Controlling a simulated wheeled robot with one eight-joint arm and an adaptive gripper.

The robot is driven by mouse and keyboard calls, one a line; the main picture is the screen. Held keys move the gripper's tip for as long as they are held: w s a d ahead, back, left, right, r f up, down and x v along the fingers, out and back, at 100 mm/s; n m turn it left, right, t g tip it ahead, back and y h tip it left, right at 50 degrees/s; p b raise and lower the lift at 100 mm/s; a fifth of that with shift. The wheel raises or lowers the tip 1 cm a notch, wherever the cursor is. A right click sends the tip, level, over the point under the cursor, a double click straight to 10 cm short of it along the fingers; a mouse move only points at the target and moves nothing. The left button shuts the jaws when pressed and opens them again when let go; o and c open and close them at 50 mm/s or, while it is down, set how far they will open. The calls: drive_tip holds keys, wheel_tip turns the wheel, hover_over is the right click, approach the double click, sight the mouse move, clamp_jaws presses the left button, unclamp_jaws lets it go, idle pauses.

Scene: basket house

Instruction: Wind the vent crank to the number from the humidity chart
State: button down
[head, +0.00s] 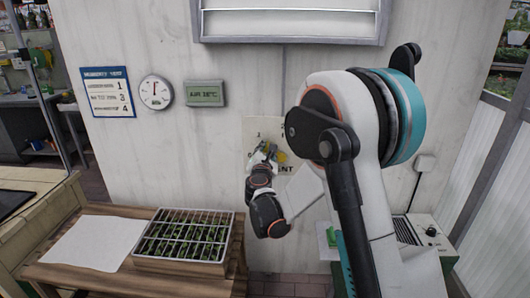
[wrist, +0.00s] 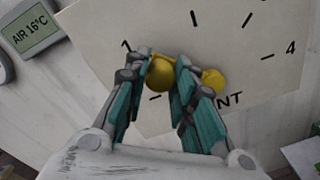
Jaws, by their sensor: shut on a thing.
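The vent crank is yellow, on a pale dial plate (head: 262,128) on the wall. In the wrist view, my gripper (wrist: 160,84) is shut on its round knob (wrist: 161,75), with a finger on each side. The hub (wrist: 213,81) shows right of the fingers, and the knob is left of it, near the mark below the 1. The 1 and 4 on the dial plate (wrist: 225,45) are readable; other numbers are hidden or out of view. The humidity chart (head: 108,92) hangs at left, its rows ending in 1, 3 and 4; its smaller text is blurred.
A round white gauge (head: 156,92) hangs right of the chart; its reading is too small to tell. A display (head: 204,93) reads AIR 16°C in the wrist view. A seedling tray (head: 185,264) stands on a wooden bench (head: 62,274) below.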

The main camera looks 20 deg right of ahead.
drive_tip(key=c, duration=1.3)
unclamp_jaws()
drive_tip(key=v, duration=1.2)
